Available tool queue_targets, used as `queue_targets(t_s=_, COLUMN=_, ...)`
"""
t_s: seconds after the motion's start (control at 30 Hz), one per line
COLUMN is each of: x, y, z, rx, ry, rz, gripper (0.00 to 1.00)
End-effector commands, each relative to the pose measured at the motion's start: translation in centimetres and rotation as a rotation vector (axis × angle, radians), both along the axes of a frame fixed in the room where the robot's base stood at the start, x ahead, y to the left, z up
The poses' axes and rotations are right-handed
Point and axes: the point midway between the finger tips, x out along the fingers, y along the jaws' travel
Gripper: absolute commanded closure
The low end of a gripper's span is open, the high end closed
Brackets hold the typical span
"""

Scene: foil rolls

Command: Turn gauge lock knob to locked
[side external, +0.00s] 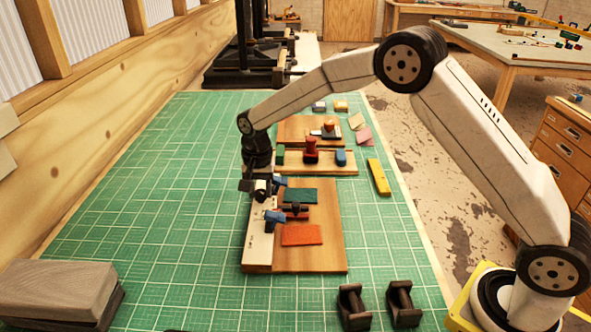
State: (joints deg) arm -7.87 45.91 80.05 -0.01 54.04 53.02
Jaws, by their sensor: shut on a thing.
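The gauge is a wooden board (325,235) with a pale strip (258,245) along its left side, lying on the green mat. A blue piece (275,217) sits on the strip, with a dark bar (295,208) and red part to its right. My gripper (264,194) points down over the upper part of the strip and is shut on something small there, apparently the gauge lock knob. The jaws hide most of it, so its turn angle cannot be read. Another blue piece (280,181) shows just right of the jaws.
Green (300,196) and orange (302,234) blocks lie on the board. Behind are wooden fixtures with a red knob (311,146); a yellow bar (379,177) lies to the right. Two dark spools (354,307) stand in front. The mat's left side (160,190) is clear.

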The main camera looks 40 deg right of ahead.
Motion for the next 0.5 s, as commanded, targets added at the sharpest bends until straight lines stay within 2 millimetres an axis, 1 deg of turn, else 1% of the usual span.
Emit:
queue_targets(t_s=0.43, x=0.01, y=0.01, z=0.04, rx=0.001, ry=-0.001, rz=-0.015, gripper=1.0)
queue_targets(t_s=0.47, x=0.01, y=0.01, z=0.04, rx=0.001, ry=-0.001, rz=-0.015, gripper=0.5)
queue_targets(t_s=0.5, x=0.01, y=0.01, z=0.04, rx=0.001, ry=-0.001, rz=-0.015, gripper=0.38)
